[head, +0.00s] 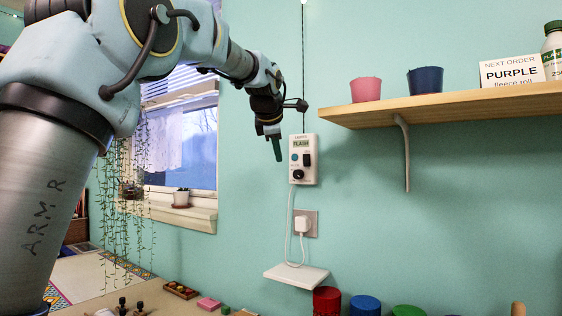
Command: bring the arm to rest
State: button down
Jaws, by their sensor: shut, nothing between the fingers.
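My arm reaches from the left edge across the upper left of the head view, raised well above the counter. My gripper (278,158) points down, shut and empty, in front of the teal wall. It is just left of a white wall controller (303,170) in the picture; I cannot tell how far in front of it.
A wooden shelf (440,107) on the right holds a pink cup (366,90), a navy cup (425,80) and a "PURPLE" sign (511,72). A small white ledge (296,275) sits below the controller. Red (327,300), blue and green round objects stand below. A window (190,140) is behind my arm.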

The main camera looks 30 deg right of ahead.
jog(key=a+f+m+g+y+p, duration=0.3)
jog(key=a+f+m, duration=0.4)
jog(key=a+f, duration=1.7)
jog(key=s+a+f+m+g+y, duration=0.1)
jog(key=s+a+f+m, duration=0.2)
jog(key=s+a+f, duration=0.4)
jog(key=s+a+f+m+g+y, duration=0.1)
jog(key=s+a+f+m+g, duration=0.1)
jog(key=s+a+f+m, duration=0.2)
jog(key=s+a+f, duration=0.3)
jog(key=s+a, duration=0.3)
jog(key=a, duration=0.1)
jog(key=shift+s+a+y, duration=0.2)
jog(key=shift+s+y, duration=0.05)
jog(key=shift+y, duration=0.15)
jog(key=shift+w, duration=0.1)
